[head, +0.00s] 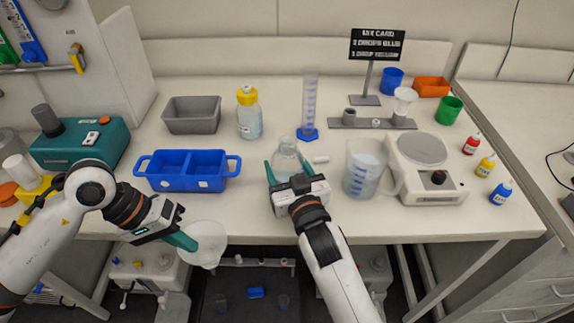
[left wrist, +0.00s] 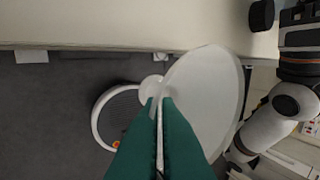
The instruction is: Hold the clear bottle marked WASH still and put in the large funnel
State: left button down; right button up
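The large funnel (head: 207,243) is white and translucent; it also shows in the left wrist view (left wrist: 205,95). My left gripper (head: 186,241) is shut on its edge and holds it out past the table's front edge, low and left of the bottle. The fingers of my left gripper (left wrist: 160,105) are close together in the left wrist view. A clear, uncapped bottle (head: 287,152) stands upright on the table. My right gripper (head: 289,169) has a finger on each side of it and appears shut on it. The bottle's marking is hidden, so I cannot read WASH.
A blue two-part tray (head: 168,184) and a yellow-capped bottle (head: 249,121) are left of the clear bottle. A measuring jug (head: 352,185) and a scale (head: 443,187) stand right of it. A blue-based cylinder (head: 309,110) and a stand with a small funnel (head: 404,97) are behind.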

jog(key=shift+f+b, duration=0.85)
jog(key=shift+f, duration=0.5)
jog(key=o, duration=1.5)
jog(key=shift+c, duration=0.6)
jog(key=c, duration=1.5)
jog(key=shift+o, duration=0.2)
jog(key=shift+f, duration=0.1)
